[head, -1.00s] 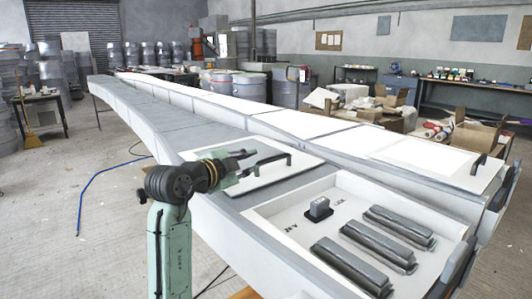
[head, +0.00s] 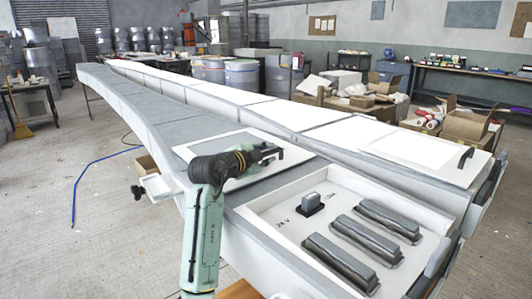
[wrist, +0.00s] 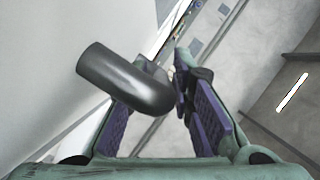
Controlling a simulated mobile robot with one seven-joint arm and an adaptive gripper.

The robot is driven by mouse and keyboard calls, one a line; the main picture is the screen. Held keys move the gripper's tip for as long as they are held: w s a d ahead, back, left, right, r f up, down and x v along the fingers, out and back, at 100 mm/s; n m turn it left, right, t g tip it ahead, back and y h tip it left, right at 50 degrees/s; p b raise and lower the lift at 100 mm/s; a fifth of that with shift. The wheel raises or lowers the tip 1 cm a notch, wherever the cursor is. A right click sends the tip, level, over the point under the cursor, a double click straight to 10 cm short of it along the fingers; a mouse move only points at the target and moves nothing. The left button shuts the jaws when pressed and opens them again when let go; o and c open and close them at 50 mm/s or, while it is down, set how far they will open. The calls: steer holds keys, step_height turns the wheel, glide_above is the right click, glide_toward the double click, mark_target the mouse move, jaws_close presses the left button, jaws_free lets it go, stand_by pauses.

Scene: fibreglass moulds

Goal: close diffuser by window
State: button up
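No part in view is marked as the diffuser, and I see no window. A white panel (head: 215,148) with a dark bent handle lies flat on the near part of the long grey mould (head: 150,108). My gripper (head: 268,153) is over this panel, at its handle. In the wrist view the dark handle (wrist: 120,80) reaches in between the fingers of my gripper (wrist: 160,72). The purple-padded fingers stand apart, and I see no grip on the handle. The handle hides part of the left finger. A second white panel (head: 420,155) with a dark handle (head: 466,157) lies farther right.
An uncovered white recess (head: 285,226) on the right holds a black block (head: 310,204) and three grey ribbed bars (head: 367,238). A small white tray (head: 155,187) juts out at the left. Open floor (head: 110,245) lies left, with a blue hose (head: 78,195).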

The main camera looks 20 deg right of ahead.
steer(key=shift+c, duration=0.5)
jaws_close()
